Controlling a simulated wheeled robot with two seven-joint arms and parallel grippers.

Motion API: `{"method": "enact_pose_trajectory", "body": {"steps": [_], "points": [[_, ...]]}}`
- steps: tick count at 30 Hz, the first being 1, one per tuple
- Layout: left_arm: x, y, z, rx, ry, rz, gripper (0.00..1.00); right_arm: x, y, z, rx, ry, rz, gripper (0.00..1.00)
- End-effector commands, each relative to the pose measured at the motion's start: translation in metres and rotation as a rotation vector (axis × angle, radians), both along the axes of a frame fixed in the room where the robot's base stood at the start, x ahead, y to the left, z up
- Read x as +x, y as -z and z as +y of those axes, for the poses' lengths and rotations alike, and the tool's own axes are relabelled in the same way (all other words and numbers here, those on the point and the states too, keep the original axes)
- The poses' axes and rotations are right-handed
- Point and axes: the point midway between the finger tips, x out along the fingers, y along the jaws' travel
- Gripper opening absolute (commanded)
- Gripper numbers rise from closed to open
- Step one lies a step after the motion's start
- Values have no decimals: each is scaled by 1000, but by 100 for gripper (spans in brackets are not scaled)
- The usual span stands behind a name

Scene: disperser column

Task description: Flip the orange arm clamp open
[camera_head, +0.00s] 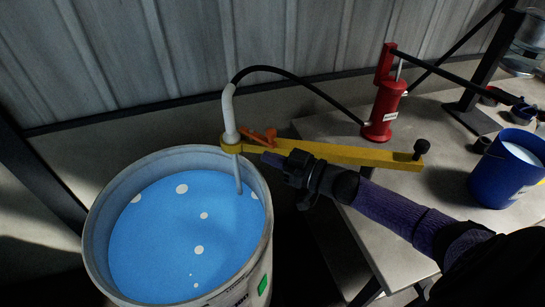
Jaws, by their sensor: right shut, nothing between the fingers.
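The orange arm clamp (262,137) is a small piece near the left end of the yellow arm (350,154), beside the white tube (229,115). I cannot tell whether the clamp is open or shut. The yellow arm reaches right to a black knob. My right gripper (268,158) comes in from the lower right. Its shut, empty fingers point left, just below the clamp and in front of the yellow arm. Whether the fingers touch the arm or the clamp is unclear. My left gripper is not in view.
A large pail (92,232) of blue liquid stands below the tube, left of my gripper. A red pump (385,105) with a black hose stands on the grey table (400,225). A blue bucket (490,180) stands at the right. A corrugated wall (180,50) is behind.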

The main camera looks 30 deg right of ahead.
Motion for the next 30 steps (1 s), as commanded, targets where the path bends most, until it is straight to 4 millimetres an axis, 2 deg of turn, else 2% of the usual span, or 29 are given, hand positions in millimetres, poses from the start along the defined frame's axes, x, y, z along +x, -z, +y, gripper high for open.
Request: {"method": "enact_pose_trajectory", "body": {"steps": [14, 17, 24, 25, 30], "points": [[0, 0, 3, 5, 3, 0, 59, 0, 0, 0, 0, 1, 0, 0], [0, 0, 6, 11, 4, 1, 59, 0, 0, 0, 0, 1, 0, 18], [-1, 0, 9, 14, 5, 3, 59, 0, 0, 0, 0, 1, 0, 69], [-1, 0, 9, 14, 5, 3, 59, 0, 0, 0, 0, 1, 0, 73], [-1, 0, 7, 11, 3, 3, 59, 0, 0, 0, 0, 1, 0, 73]]}}
